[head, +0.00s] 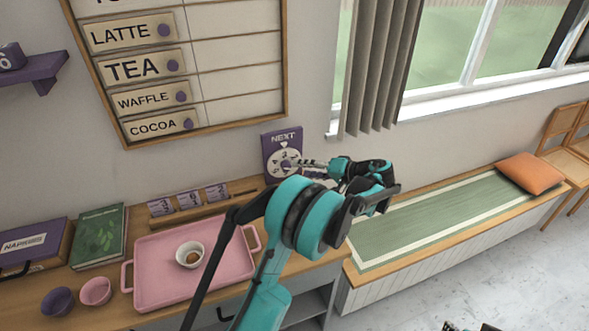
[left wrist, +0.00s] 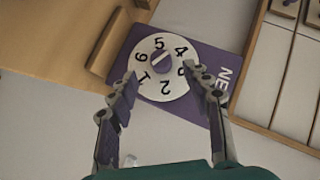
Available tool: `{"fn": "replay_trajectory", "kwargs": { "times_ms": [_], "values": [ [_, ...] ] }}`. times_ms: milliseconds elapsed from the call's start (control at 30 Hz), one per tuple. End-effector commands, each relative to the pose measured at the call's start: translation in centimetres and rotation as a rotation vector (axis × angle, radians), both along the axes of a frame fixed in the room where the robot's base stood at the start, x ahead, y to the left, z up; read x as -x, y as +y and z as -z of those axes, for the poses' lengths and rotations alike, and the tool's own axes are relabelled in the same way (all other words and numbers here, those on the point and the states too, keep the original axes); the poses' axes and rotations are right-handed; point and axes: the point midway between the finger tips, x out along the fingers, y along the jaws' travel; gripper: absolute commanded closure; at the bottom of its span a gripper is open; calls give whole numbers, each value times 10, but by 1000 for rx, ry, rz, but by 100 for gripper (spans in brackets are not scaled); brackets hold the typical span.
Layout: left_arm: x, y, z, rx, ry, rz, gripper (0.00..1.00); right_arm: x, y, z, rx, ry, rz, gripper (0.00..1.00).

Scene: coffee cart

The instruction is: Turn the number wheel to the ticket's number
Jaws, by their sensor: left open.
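The number wheel (head: 277,163) is a white disc on a purple board marked NEXT (head: 283,138), standing on the counter against the wall. In the left wrist view the wheel (left wrist: 150,91) shows the digits 1 to 6 around a purple knob (left wrist: 162,62). The digit nearest the word NEXT looks like a 3, partly covered by a finger. My left gripper (head: 304,166) is open in front of the wheel, with its fingertips (left wrist: 160,72) either side of the knob; contact is unclear. Small purple tickets (head: 189,199) stand in a wooden rack, their print unreadable. Only a sliver of my right gripper (head: 470,326) shows.
A pink tray (head: 150,260) with a white bowl (head: 189,254) sits on the counter, left of my arm. Cups, a green book (head: 98,235) and a napkin box (head: 35,248) stand further left. A menu board (head: 205,75) hangs above. A cushioned bench (head: 430,225) lies right.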

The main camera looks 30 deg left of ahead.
Motion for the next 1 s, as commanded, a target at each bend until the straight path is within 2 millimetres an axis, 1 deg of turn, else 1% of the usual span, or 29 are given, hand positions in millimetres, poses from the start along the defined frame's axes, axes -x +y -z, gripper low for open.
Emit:
{"fn": "replay_trajectory", "kwargs": {
  "times_ms": [33, 100, 200, 333, 467, 867, 1000],
  "values": [
    [0, -12, -4, 0, 1, 4, 51, 0, 0, 0, 0, 0, 0, 60],
    [0, -25, -9, 1, 1, 3, 51, 0, 0, 0, 0, 0, 0, 60],
    [1, -40, -15, 0, 0, 1, 51, 0, 0, 0, 0, 0, 0, 60],
    [2, -52, -19, 1, 0, 0, 51, 0, 0, 0, 0, 0, 0, 60],
    [3, -57, -21, 0, 0, -1, 51, 0, 0, 0, 0, 0, 0, 60],
    [3, -56, -21, 1, 0, 0, 51, 0, 0, 0, 0, 0, 0, 60],
    [8, -53, -26, 31, 10, 16, 51, 0, 0, 0, 0, 0, 0, 60]
  ]
}}
